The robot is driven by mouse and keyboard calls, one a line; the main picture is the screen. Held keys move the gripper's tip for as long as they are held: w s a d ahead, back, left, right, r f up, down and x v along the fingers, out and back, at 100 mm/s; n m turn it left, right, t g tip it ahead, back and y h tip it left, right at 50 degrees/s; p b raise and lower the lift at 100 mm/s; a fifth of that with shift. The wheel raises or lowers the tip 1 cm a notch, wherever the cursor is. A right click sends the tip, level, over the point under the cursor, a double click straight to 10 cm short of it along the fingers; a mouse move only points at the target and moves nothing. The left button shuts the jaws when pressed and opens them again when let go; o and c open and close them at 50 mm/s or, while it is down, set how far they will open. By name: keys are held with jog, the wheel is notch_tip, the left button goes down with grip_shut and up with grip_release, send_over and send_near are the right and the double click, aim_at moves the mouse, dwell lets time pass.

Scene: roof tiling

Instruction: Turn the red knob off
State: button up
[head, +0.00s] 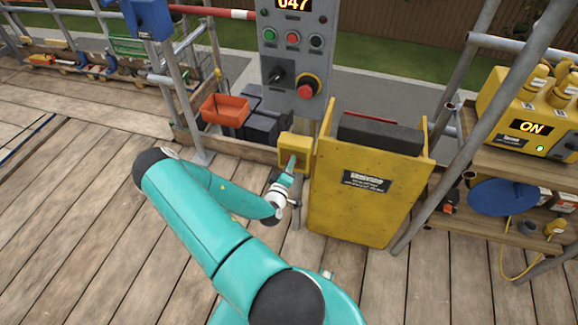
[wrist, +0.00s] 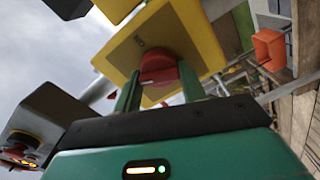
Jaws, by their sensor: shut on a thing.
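The red knob (wrist: 158,69) sits on the face of a yellow box (wrist: 190,30) in the wrist view. Small dark lettering on that face seems to read ON, seen turned over. My gripper (wrist: 160,84) is shut on the knob, with one green finger on each side of it. In the head view my gripper (head: 290,168) reaches the small yellow box (head: 295,147) beside the large yellow bin. The knob is hidden there behind my gripper. I cannot tell the knob's exact angle.
A grey control panel (head: 296,60) with buttons and a red stop knob (head: 306,91) stands behind the box. The large yellow bin (head: 363,205) is close on the right. A yellow machine (head: 540,118) shows ON. An orange tray (head: 225,109) is at left. Plank floor is clear at left.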

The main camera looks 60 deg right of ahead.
jog(key=n, duration=0.4)
jog(key=shift+f+n, duration=0.1)
jog(key=shift+n, duration=0.3)
dwell(0.4)
jog(key=o, duration=1)
jog(key=shift+c, duration=0.2)
jog(key=s+a, duration=0.2)
jog(key=a, duration=1.1)
jog(key=shift+a, duration=0.35)
jog(key=shift+s, duration=0.1)
